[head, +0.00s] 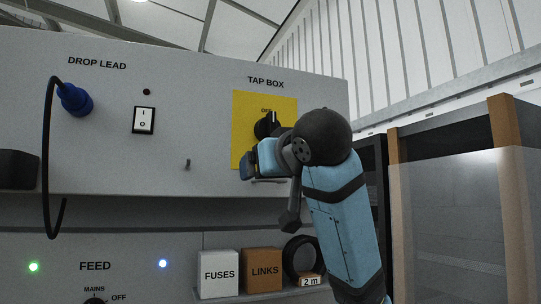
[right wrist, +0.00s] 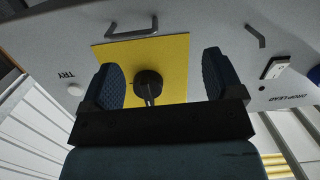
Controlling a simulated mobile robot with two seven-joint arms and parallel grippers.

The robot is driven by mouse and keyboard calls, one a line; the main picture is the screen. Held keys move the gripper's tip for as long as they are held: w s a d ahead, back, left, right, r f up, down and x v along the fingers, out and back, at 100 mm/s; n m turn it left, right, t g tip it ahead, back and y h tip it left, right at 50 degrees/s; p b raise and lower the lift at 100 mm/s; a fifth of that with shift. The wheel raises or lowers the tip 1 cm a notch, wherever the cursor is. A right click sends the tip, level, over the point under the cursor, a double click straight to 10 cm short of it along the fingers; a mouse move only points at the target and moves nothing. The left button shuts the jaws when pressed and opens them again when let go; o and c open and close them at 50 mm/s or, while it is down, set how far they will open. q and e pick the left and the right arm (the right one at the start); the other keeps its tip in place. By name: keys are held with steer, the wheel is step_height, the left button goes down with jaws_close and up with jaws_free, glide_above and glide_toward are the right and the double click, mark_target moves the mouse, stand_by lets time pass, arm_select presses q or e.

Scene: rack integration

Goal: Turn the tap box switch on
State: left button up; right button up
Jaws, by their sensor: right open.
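The tap box switch is a black rotary knob (head: 265,126) on a yellow plate (head: 244,115) under the "TAP BOX" label. An "OFF" mark shows just above the knob in the head view, and the lower plate is hidden by my arm. My right gripper (head: 248,163) is in front of the plate, at the knob's lower left in the picture. In the right wrist view, my right gripper (right wrist: 162,82) is open, with the knob (right wrist: 148,84) between its two fingers and apart from both. My left gripper is not in view.
Below stand the FUSES box (head: 218,273), the LINKS box (head: 262,270) and a black coil (head: 292,255). A cabinet (head: 465,200) stands at right.

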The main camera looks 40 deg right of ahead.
steer(key=m+t+h, duration=0.1)
glide_toward(273, 128)
steer(key=v, duration=0.2)
steer(key=p+x, duration=0.4)
steer(key=x, duration=0.8)
steer(key=shift+w+d, duration=0.1)
steer(key=shift+w, duration=0.15)
steer(key=shift+w+d+f+p, duration=0.15)
steer(key=shift+w+p, duration=0.25)
steer(key=shift+w, duration=0.2)
steer(key=shift+c, duration=0.9)
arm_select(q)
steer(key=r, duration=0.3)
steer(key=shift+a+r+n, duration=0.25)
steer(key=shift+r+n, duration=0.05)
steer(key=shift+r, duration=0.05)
arm_select(e)
steer(key=c, duration=0.7)
